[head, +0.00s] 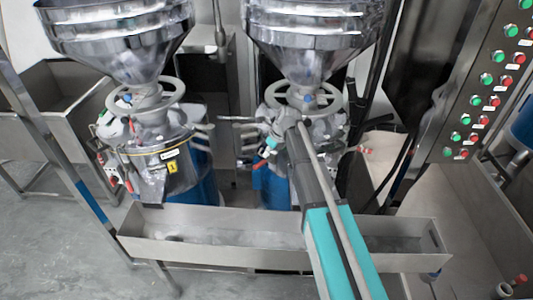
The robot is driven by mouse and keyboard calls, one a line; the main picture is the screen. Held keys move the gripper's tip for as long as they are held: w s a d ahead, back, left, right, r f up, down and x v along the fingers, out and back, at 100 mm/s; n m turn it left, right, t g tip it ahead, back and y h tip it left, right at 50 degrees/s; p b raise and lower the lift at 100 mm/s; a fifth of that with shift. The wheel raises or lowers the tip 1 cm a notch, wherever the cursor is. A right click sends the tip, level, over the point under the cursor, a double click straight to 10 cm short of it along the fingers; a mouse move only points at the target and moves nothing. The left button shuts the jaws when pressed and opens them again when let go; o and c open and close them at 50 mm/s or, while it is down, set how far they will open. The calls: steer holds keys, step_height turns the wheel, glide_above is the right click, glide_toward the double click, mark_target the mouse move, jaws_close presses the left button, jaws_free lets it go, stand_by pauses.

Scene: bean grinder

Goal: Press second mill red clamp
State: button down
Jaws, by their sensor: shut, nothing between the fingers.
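The second mill (327,132) is the right one of two silver grinders, under a steel hopper (313,45) and a round handwheel (304,97). My arm reaches up from the bottom to its front and hides much of its front and right side. My gripper (265,152) is small at the arm's far end, by the mill's left front. It is shut and empty. A small red part (258,165), perhaps the red clamp, shows beside it. I cannot tell whether they touch.
The first mill (160,165) stands at the left with a yellow label and red parts. A long steel trough (210,245) runs in front of both mills. A panel of green and red buttons (490,80) stands at the right. Grey floor is open at lower left.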

mark_target(262, 164)
steer(key=shift+b+x, duration=1.75)
steer(key=shift+x, duration=0.5)
steer(key=shift+a, duration=0.45)
steer(key=shift+d, duration=0.55)
steer(key=shift+s+f, duration=0.15)
